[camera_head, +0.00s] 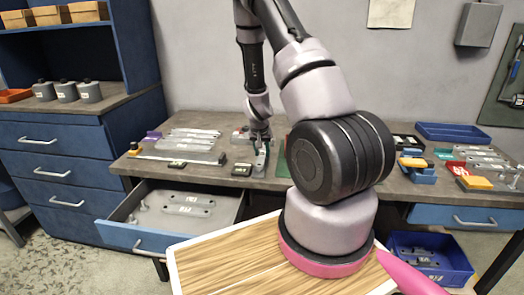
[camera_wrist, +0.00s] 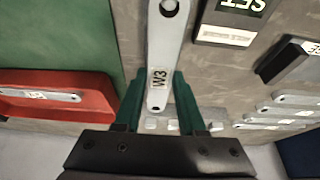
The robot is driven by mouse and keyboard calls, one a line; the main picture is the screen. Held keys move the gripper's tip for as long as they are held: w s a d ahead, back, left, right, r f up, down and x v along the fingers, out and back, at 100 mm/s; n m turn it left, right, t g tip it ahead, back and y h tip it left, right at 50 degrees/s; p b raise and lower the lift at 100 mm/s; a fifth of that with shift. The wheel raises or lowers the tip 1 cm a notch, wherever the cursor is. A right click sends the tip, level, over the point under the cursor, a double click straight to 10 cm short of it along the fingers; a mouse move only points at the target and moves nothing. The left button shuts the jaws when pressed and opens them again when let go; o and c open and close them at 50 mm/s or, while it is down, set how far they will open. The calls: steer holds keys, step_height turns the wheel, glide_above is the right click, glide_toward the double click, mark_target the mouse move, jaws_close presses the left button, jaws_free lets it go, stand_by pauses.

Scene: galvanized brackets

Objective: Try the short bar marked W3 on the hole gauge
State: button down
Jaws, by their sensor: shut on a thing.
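The short bar marked W3 (camera_wrist: 160,45) is pale metal with a hole at each end and a label near its lower end in the wrist view. My gripper (camera_wrist: 158,88) has its dark green fingers on both sides of the bar, shut on it near the label. In the head view my gripper (camera_head: 260,146) is low over the middle of the workbench, and the bar is small and partly hidden there. Whether the bar touches anything below is unclear. I cannot pick out the hole gauge for certain.
A red tray (camera_wrist: 20,110) with a labelled bar lies left of my gripper in the wrist view; a green mat (camera_wrist: 50,30) is beyond it. Black SET blocks (camera_wrist: 232,25) and more bars (camera_wrist: 285,112) are right. An open drawer (camera_head: 150,238) holds grey parts below the bench.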

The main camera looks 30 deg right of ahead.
steer(key=shift+f, duration=0.65)
stand_by(1.3)
steer(key=shift+c, duration=2.1)
jaws_free()
steer(key=shift+r, duration=0.1)
steer(key=v, duration=1)
steer(key=shift+r, duration=0.3)
steer(key=shift+s+a, duration=0.1)
